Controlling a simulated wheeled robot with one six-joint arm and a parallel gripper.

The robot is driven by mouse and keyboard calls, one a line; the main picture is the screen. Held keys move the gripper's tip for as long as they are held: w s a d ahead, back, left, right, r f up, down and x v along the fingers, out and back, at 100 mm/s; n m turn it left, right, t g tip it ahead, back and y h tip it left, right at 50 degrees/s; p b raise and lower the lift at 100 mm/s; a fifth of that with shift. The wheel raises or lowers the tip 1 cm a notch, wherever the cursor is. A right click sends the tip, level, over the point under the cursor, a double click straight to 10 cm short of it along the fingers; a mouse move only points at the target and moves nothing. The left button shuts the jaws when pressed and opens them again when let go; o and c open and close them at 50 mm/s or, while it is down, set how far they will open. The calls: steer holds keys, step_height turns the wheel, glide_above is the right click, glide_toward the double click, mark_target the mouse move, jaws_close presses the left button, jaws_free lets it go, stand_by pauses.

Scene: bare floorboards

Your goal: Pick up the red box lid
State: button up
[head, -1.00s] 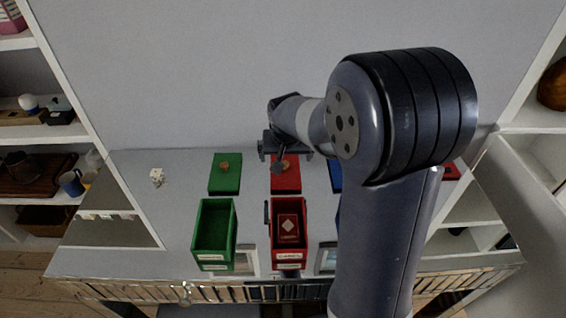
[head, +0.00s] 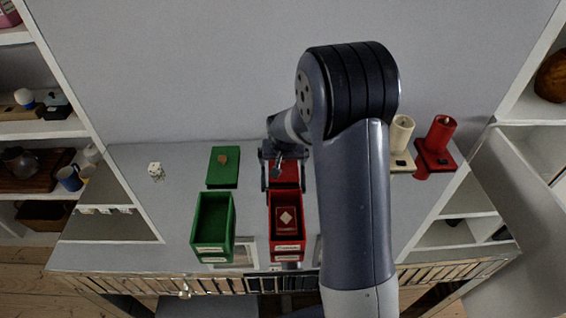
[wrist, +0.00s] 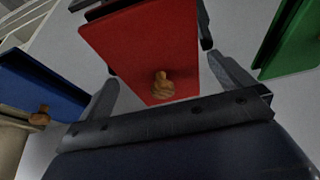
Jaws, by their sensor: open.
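The red box lid (wrist: 150,50) is a flat red panel with a small wooden knob (wrist: 162,86). In the head view the lid (head: 285,179) lies on the table behind the red box (head: 287,247), partly hidden by my gripper. My gripper (head: 284,184) is open and over the lid. In the wrist view the lid lies ahead of and between the two fingers (wrist: 168,82), with the knob near the palm side. I cannot tell whether a finger touches the lid.
A green lid (head: 223,167) lies left of the red one, behind an open green box (head: 213,222). A blue lid (wrist: 40,88) shows in the wrist view. A white die (head: 156,171) is farther left.

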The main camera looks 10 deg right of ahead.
steer(key=shift+c, duration=0.2)
steer(key=c, duration=0.9)
steer(key=shift+r, duration=0.2)
